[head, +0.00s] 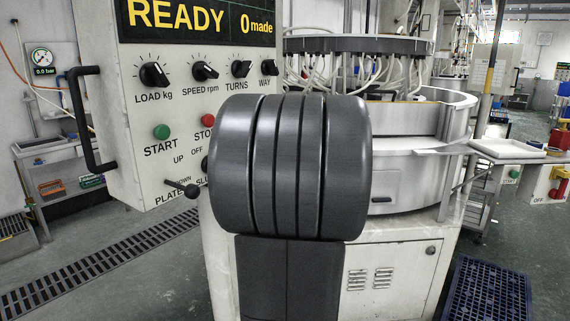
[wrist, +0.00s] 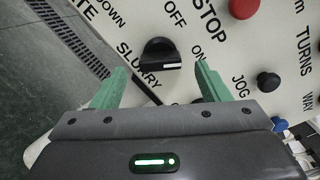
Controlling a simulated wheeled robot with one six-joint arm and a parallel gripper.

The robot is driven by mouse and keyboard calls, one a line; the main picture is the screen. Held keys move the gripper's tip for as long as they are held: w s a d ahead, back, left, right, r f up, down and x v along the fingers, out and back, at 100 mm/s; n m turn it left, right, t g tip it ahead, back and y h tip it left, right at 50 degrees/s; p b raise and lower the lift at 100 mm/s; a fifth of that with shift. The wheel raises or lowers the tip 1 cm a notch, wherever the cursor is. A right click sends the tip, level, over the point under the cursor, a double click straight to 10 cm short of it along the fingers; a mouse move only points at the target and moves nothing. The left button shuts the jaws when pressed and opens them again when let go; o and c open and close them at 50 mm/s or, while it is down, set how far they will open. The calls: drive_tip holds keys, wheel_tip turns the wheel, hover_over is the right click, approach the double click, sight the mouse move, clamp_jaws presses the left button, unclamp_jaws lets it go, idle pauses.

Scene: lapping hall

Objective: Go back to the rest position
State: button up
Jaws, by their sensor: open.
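My gripper (wrist: 158,88) shows in the wrist view with its two green fingers apart and nothing between them. It is in front of the control panel (head: 140,95), close to the black slurry knob (wrist: 162,54), which sits beyond and between the fingertips. I cannot tell if the fingers touch the panel. In the head view my dark arm fills the middle and hides the gripper and the panel's lower right part.
The panel has a black handle (head: 82,120) on its left, a green start button (head: 161,131) and a platen lever (head: 192,190). The lapping machine (head: 410,180) stands behind. Floor at the left is open around a drain grate (head: 100,262).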

drive_tip(key=shift+n, duration=0.4)
drive_tip(key=x, duration=0.4)
drive_tip(key=shift+f+b, duration=0.25)
drive_tip(key=shift+b, duration=0.1)
drive_tip(key=shift+s+d+r+n+b, duration=0.1)
drive_tip(key=shift+s+d+n+b, duration=0.45)
drive_tip(key=shift+n, duration=1.35)
drive_tip(key=shift+s+d+n+b, duration=0.25)
drive_tip(key=shift+d+n+b, duration=0.55)
drive_tip(key=shift+n, duration=1.1)
drive_tip(key=shift+s+d+r+n+b, duration=0.1)
drive_tip(key=shift+s+d+n+b, duration=0.45)
drive_tip(key=shift+n, duration=1.35)
drive_tip(key=shift+w+f, duration=0.15)
